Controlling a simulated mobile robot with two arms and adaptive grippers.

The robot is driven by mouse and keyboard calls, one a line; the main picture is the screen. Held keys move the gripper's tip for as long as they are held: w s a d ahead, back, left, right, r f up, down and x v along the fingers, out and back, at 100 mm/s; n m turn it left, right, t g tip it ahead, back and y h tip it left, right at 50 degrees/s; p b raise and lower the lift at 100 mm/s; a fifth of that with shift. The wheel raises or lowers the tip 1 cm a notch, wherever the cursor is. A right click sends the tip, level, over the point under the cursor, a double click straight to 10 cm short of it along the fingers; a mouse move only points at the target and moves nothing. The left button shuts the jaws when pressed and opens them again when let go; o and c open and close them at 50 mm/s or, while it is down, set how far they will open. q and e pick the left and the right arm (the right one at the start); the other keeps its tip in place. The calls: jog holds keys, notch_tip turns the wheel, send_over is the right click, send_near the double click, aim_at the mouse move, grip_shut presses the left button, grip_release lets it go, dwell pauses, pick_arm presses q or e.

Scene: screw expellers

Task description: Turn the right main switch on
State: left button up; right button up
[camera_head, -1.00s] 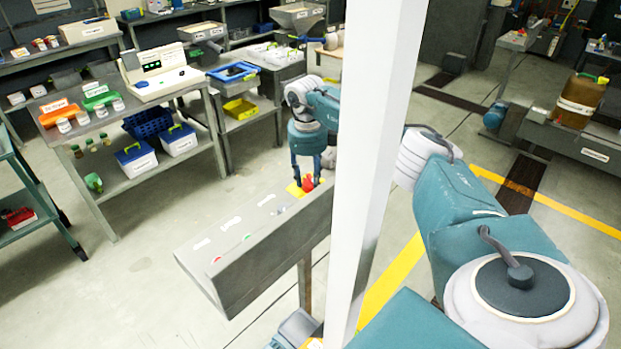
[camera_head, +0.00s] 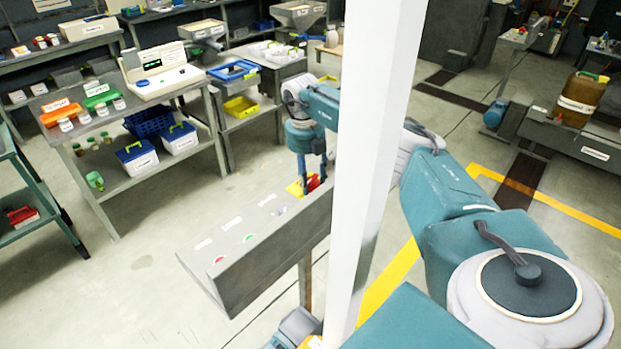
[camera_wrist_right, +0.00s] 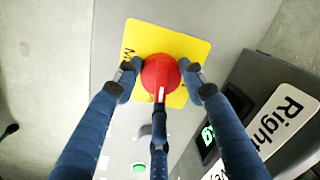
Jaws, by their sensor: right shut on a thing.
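The main switch is a round red knob (camera_wrist_right: 158,76) on a yellow plate (camera_wrist_right: 190,48) in the right wrist view. In the head view the red knob (camera_head: 313,184) sits on the sloped grey control desk (camera_head: 255,245), partly hidden by my fingers and the white column. My right gripper (camera_wrist_right: 160,72) is shut on the red knob, with two dark blue fingers at its sides and a third below it. The knob's light pointer ridge faces down in that view. My left gripper is not in view.
Green and red buttons (camera_head: 218,261) and white labels lie along the desk. A dark box (camera_wrist_right: 250,95) with a green display and a "Right" label stands beside the plate. A white vertical column (camera_head: 370,150) blocks part of the head view.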

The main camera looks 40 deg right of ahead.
jog(key=shift+s+f+m, duration=0.15)
jog(key=shift+m, duration=0.95)
jog(key=shift+a, duration=0.1)
jog(key=o, duration=1.2)
jog(key=shift+c, duration=0.2)
jog(key=shift+r, duration=0.3)
notch_tip(320, 180, up, 12)
jog(key=shift+w+a+f, duration=0.2)
jog(key=shift+w+a, duration=0.1)
jog(key=shift+w, duration=0.1)
